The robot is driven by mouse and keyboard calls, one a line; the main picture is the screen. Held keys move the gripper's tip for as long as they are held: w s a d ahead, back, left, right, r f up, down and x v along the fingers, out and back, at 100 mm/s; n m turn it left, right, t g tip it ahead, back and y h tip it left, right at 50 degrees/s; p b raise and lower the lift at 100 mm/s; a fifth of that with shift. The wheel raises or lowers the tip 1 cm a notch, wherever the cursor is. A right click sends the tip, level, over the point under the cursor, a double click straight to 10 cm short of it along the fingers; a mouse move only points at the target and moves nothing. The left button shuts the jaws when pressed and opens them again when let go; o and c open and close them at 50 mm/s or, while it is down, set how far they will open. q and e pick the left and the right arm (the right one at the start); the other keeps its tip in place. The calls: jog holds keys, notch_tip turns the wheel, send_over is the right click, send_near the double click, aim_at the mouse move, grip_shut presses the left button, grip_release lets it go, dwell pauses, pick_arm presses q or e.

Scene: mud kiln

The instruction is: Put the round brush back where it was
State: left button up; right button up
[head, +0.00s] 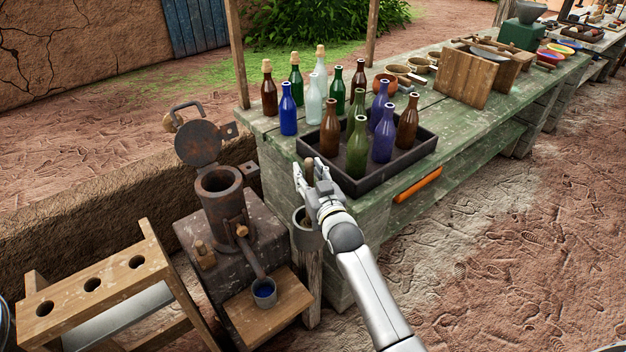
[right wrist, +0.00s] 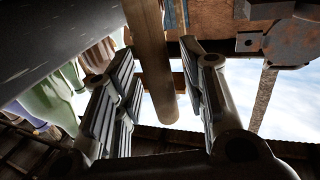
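The round brush shows as an upright brown wooden handle (head: 310,172) at the near left corner of the green table. Its lower part is hidden behind my right gripper. A grey cup-shaped holder (head: 306,238) sits directly below, at the table's corner; I cannot see inside it or tell how deep the brush stands in it. My right gripper (head: 310,178) is open, with one finger on each side of the handle. In the right wrist view, the handle (right wrist: 152,60) lies between the spread fingers (right wrist: 160,95) with gaps at both sides. My left gripper is out of view.
A black tray (head: 425,150) of bottles stands close behind my right gripper, with more bottles beyond. An orange handle (head: 418,185) is on the table's front. A rusty metal stove (head: 218,190) and wooden rack (head: 95,280) stand left. Bare ground lies right.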

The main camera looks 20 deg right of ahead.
jog(key=shift+s, duration=0.3)
jog(key=s, duration=1.1)
jog(key=shift+s+d, duration=0.2)
jog(key=shift+r, duration=0.1)
jog(key=s+f+g, duration=0.3)
jog(key=s+f, duration=0.2)
jog(key=f, duration=0.8)
jog(key=s+a+f+n+g, duration=0.1)
jog(key=s+f+g, duration=0.3)
jog(key=f, duration=0.8)
jog(key=s+f+g, duration=0.2)
jog(key=s+f, duration=0.4)
jog(key=f, duration=0.7)
jog(key=s+d+f+g, duration=0.1)
jog(key=s+f, duration=0.4)
jog(key=s, duration=0.6)
jog(key=s+d+f+g, duration=0.1)
jog(key=s+f+g, duration=0.3)
jog(key=s, duration=0.7)
jog(key=s+d+f+n+g, duration=0.1)
jog(key=s+d+f+g, duration=0.1)
jog(key=s+f, duration=0.5)
jog(key=shift+s+f+g+h+p, duration=0.3)
jog(key=shift+s+f+g+p, duration=0.15)
jog(key=shift+s, duration=1.85)
jog(key=shift+d, duration=0.1)
